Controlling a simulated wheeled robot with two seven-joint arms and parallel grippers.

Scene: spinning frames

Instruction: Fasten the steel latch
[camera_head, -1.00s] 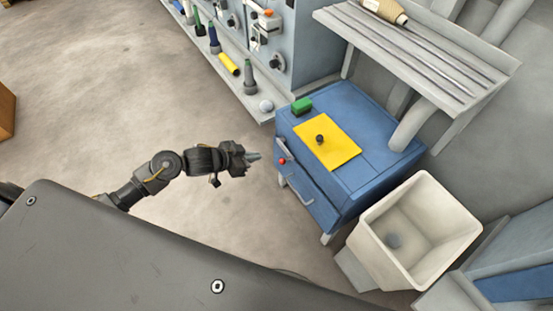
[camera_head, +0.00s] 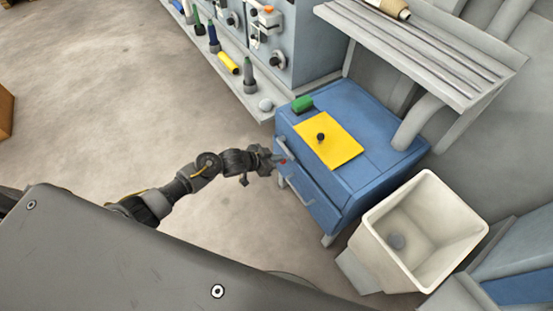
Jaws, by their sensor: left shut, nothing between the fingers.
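The blue cabinet (camera_head: 378,143) stands right of centre, with a drawer front and a pale handle (camera_head: 299,190) on its left-facing side. My right gripper is not in view.
A yellow sheet (camera_head: 341,149) with a dark knob and a green block (camera_head: 302,104) lie on the cabinet top. A cream bin (camera_head: 450,250) stands to the right. A grey slatted shelf (camera_head: 430,50) overhangs behind. Open floor lies left of the cabinet.

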